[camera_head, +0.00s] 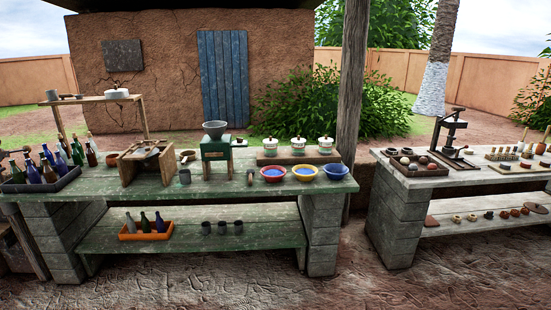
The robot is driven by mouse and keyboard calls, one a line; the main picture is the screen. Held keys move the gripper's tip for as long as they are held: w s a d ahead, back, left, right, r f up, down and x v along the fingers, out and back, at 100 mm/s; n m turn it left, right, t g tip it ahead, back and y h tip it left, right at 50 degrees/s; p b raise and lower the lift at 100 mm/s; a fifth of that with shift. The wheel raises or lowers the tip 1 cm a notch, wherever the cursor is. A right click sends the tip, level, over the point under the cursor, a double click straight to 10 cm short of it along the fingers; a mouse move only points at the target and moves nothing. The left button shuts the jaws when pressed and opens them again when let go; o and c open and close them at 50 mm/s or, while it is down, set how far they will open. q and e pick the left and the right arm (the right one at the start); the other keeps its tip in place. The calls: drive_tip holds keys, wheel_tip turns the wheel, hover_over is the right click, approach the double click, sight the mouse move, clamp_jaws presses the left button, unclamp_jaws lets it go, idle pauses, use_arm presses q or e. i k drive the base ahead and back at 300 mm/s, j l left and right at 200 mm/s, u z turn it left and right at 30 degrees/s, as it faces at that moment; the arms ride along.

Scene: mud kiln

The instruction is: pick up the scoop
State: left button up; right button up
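I cannot clearly make out a scoop from this distance. A small dark object (250,179) lies on the green wooden table (130,205), left of the red bowl, and is too small to identify. A wooden box-like stand (133,170) on the same table has a dark item on its top, also too small to name. Neither of my grippers is in view.
On the table are dark bottles in a tray (44,184), a green grinder (216,148), a grey cup (185,176), white lidded pots (298,144) and coloured bowls (305,173). A wooden post (350,100) stands behind. A second table (410,182) is at right. Muddy ground in front is clear.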

sight(250, 177)
drive_tip(key=i, duration=2.45)
drive_tip(key=i+u, duration=0.15)
drive_tip(key=i, duration=0.35)
drive_tip(key=i+l+u, duration=0.1)
drive_tip(key=i, duration=0.35)
